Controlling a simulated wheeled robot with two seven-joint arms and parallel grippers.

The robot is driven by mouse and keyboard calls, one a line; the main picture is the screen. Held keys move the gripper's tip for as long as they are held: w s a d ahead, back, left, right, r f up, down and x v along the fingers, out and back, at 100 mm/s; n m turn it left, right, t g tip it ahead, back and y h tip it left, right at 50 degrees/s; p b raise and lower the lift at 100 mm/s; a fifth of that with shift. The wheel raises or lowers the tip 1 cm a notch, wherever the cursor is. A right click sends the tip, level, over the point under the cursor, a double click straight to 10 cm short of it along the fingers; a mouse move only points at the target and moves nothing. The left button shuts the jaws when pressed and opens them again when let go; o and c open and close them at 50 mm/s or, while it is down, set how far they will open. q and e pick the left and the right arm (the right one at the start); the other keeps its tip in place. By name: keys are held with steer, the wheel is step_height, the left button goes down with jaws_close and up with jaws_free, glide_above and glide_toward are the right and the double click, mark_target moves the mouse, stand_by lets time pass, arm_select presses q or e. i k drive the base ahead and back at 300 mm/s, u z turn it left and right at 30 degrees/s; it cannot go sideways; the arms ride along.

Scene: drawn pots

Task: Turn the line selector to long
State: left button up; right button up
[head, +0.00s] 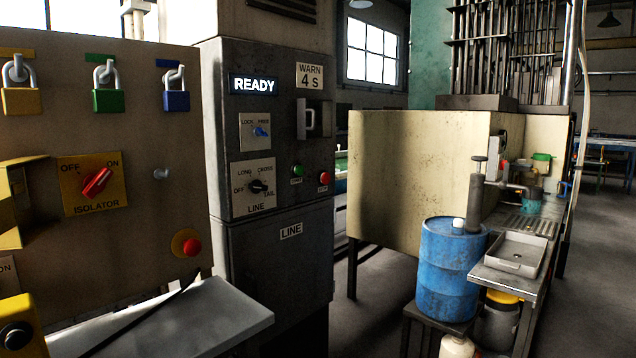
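The line selector (258,187) is a small black knob on a pale plate (253,204) marked OFF, LONG, CROSS and TAIL, with LINE below. The plate is on the front of a dark grey cabinet (270,130). The knob is too small to tell surely which mark it points to. Neither of my grippers is in view.
A grey ledge (190,318) juts out at lower left, below the isolator panel (130,180).

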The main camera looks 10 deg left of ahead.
mark_target(256, 186)
steer(key=u, duration=0.35)
steer(key=i, duration=1.1)
steer(key=u, duration=0.75)
